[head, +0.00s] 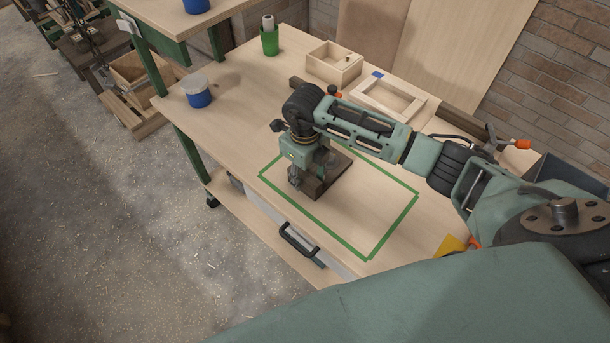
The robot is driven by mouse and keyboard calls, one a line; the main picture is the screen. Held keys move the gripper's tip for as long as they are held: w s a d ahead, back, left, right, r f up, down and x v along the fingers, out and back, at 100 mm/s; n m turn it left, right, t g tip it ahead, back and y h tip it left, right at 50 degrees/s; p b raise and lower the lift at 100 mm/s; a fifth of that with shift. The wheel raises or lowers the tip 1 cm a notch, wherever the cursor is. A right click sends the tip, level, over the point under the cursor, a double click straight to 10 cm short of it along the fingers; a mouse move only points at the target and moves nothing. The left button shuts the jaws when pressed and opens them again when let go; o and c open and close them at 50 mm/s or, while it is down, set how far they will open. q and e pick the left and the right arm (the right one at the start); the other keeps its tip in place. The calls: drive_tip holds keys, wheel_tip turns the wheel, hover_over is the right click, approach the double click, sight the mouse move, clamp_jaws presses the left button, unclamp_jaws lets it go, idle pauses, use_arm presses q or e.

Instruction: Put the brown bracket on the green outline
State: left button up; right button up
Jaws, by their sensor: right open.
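The brown bracket (340,178) is a dark brown piece on the workbench, in the upper left part of the area marked by the green outline (386,236). It appears to rest on the bench top within the green lines, close to the outline's left corner. My right gripper (296,184) points down at the bracket's left end. It is open, and its fingers are at or beside that end; exact contact cannot be told. My wrist and gripper hide part of the bracket and part of the outline's far side. My left gripper is not in view.
The wooden workbench (240,130) also bears a blue container (198,97), a green cup (270,42), a wooden box (334,64) and a wooden frame (388,98). An orange-handled clamp (522,144) lies by the wall. The bench's left part is mostly clear.

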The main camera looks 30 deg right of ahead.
wheel_tip(320, 180, up, 11)
drive_tip(key=b, duration=0.3)
drive_tip(key=shift+r, duration=0.15)
